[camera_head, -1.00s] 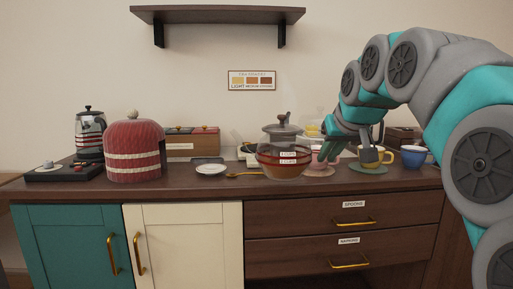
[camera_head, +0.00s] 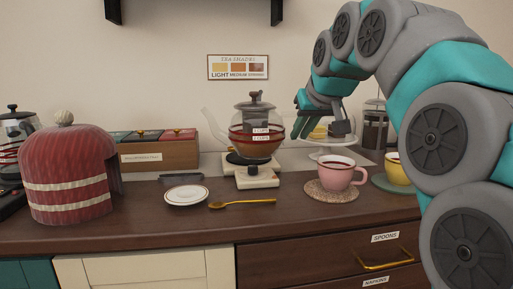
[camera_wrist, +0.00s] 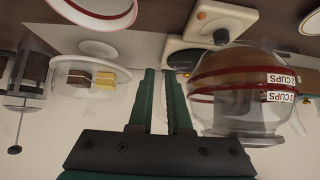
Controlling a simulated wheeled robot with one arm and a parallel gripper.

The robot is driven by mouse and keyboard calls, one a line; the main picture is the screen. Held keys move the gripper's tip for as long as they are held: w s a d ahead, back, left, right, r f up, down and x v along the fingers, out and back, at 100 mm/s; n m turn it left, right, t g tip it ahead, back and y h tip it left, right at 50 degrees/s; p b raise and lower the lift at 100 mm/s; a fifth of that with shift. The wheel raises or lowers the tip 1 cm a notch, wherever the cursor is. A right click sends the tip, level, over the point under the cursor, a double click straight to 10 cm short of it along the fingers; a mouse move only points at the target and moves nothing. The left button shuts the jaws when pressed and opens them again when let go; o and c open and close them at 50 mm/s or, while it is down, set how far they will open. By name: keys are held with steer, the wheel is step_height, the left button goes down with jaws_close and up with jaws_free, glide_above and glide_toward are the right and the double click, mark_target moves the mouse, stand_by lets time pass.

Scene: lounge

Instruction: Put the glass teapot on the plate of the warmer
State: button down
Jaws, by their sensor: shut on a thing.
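The glass teapot (camera_head: 262,147) has a grey lid, red bands and cup labels, with amber liquid inside. My gripper (camera_head: 300,128) is at its right side, shut on it, apparently by the handle, which is hard to see. The teapot is upright and looks raised over two pale devices. The front one (camera_head: 257,180) has a small round part on top. The rear one (camera_head: 283,161) has a black disc. In the wrist view the teapot (camera_wrist: 238,90) is right of my fingers (camera_wrist: 162,85), overlapping the rear device.
A pink cup (camera_head: 336,172) on a coaster and a domed cake stand (camera_head: 335,145) are close on the right. A saucer (camera_head: 186,196) and gold spoon (camera_head: 243,203) lie in front. A red cosy (camera_head: 68,172) and tea box (camera_head: 160,153) stand left.

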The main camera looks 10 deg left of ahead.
steer(key=w+a+f+p, duration=0.1)
steer(key=w+a+p, duration=0.3)
steer(key=w, duration=1.1)
steer(key=shift+f, duration=0.2)
steer(key=shift+f, duration=0.15)
steer(key=shift+f+b, duration=0.4)
steer(key=shift+f, duration=1.2)
steer(key=shift+f, duration=0.1)
steer(key=c, duration=0.9)
jaws_free()
steer(key=shift+f, duration=0.1)
steer(key=shift+o, duration=0.2)
steer(key=v, duration=1.2)
